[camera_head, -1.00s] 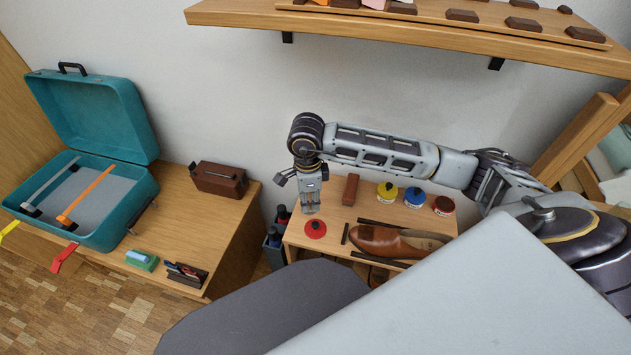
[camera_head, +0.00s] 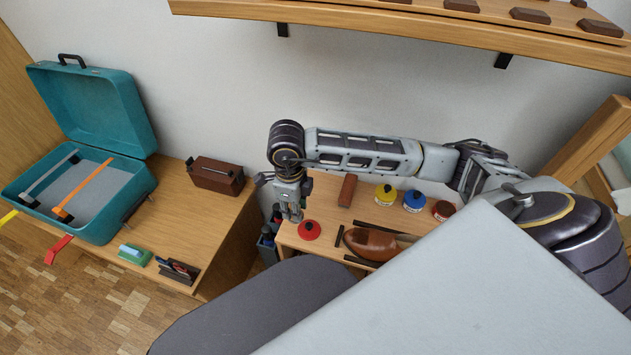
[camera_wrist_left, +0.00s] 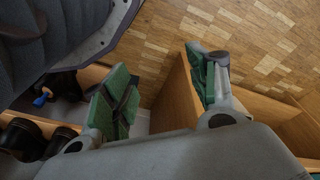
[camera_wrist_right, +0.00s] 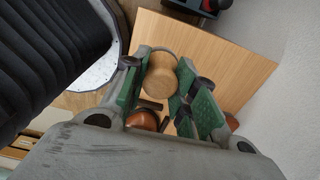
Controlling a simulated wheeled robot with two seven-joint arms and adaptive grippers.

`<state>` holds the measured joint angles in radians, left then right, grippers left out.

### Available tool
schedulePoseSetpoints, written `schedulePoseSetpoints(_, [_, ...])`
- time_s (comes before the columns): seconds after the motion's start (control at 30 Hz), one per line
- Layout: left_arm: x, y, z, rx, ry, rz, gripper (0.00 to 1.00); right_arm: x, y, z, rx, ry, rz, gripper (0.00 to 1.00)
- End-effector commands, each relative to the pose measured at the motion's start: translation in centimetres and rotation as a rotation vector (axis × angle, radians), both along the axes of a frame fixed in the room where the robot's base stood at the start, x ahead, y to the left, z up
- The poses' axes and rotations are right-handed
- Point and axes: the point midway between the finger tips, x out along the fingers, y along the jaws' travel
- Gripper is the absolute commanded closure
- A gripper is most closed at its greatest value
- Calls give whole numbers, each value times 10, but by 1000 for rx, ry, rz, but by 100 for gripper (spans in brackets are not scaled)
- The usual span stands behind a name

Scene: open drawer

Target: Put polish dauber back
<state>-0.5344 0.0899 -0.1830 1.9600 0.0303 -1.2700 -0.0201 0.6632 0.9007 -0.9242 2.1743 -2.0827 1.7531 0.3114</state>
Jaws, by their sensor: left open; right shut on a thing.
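My right gripper (camera_head: 293,212) is over the left end of the small wooden table (camera_head: 330,214), just left of the red tin (camera_head: 309,230). In the right wrist view, its green-padded fingers (camera_wrist_right: 160,90) are shut on a round light-wood piece (camera_wrist_right: 161,74), seen end-on, which looks like the dauber's handle. The lower end of the dauber is hidden. My left gripper (camera_wrist_left: 165,95) is open and empty in the left wrist view, above a wooden edge and the floor. It is outside the head view.
A brown shoe (camera_head: 369,244) lies between dark strips on the small table. Yellow (camera_head: 385,195), blue (camera_head: 413,202) and dark red tins (camera_head: 443,210) and a brown block (camera_head: 347,190) stand behind. Dark bottles (camera_head: 267,239) stand at its left. A teal case (camera_head: 97,110) is open far left.

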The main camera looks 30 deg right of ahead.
Motion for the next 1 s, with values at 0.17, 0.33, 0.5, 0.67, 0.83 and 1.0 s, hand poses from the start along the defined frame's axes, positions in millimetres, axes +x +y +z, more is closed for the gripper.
schedulePoseSetpoints(0.17, [-4, 0, -2, 0, 6, 0, 41, 0, 0, 0, 0, 0, 1, 94])
schedulePoseSetpoints(0.33, [-5, 2, -3, 4, 8, -2, 41, 3, -3, 0, -1, -1, 1, 94])
schedulePoseSetpoints(0.5, [-5, 3, -3, 8, 10, -5, 41, 13, -16, 0, -2, -1, -1, 94])
schedulePoseSetpoints(0.67, [-1, 3, 5, 6, 4, -6, 41, 30, -35, 0, -1, 0, -2, 94])
schedulePoseSetpoints(0.83, [4, 2, 9, 3, -8, -5, 41, 48, -56, 0, -1, -1, -1, 94])
schedulePoseSetpoints(1.0, [7, 0, 13, -2, -18, -4, 41, 65, -77, -1, -1, 0, -1, 94])
